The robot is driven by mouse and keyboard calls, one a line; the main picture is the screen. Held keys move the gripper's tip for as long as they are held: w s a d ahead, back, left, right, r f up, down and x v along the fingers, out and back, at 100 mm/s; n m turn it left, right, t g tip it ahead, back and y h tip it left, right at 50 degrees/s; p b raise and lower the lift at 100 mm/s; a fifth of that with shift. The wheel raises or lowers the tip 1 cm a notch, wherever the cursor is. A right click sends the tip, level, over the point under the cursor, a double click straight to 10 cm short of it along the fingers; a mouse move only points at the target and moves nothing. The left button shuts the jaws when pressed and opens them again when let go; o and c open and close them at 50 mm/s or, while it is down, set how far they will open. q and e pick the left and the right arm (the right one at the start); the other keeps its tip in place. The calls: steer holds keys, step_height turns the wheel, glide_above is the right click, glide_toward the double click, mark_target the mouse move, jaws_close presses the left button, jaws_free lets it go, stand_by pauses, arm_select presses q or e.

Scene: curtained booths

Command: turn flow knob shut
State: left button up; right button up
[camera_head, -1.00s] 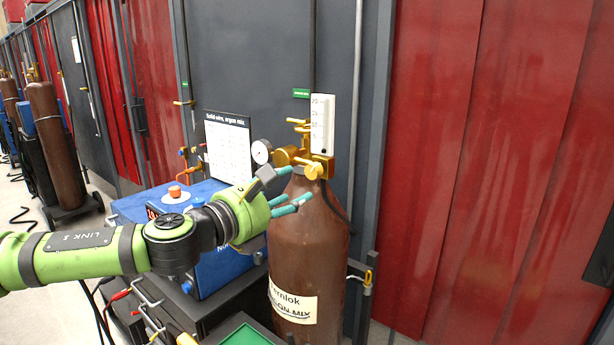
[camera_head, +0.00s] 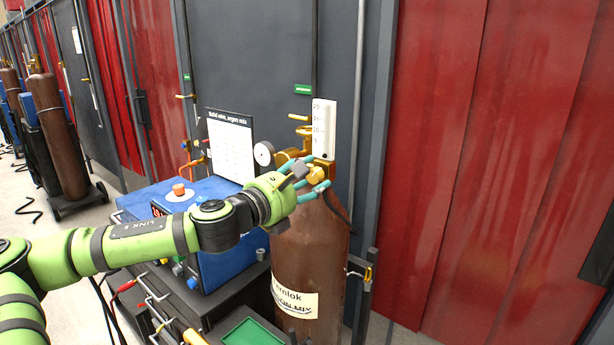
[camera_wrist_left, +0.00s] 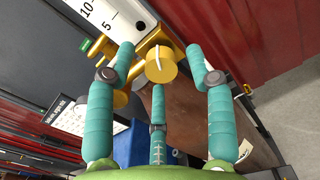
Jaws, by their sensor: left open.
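The flow knob is a yellow round knob (camera_head: 317,173) at the foot of the white flow gauge (camera_head: 324,128) on top of the brown gas cylinder (camera_head: 308,250). In the left wrist view the knob (camera_wrist_left: 160,66) has a white line across its face. My left gripper (camera_head: 318,177) is open, with its teal fingers around the knob. In the wrist view two fingers stand on either side of the knob and one below it, with gaps visible to the side fingers. Whether any finger touches it I cannot tell. My right gripper is not in view.
A round pressure gauge (camera_head: 264,154) and brass fittings sit left of the knob. A blue welding machine (camera_head: 215,262) with a white chart (camera_head: 231,146) stands left of the cylinder. Red curtains (camera_head: 480,150) hang at the right.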

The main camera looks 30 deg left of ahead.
arm_select(q)
jaws_close()
steer(key=shift+r, duration=0.15)
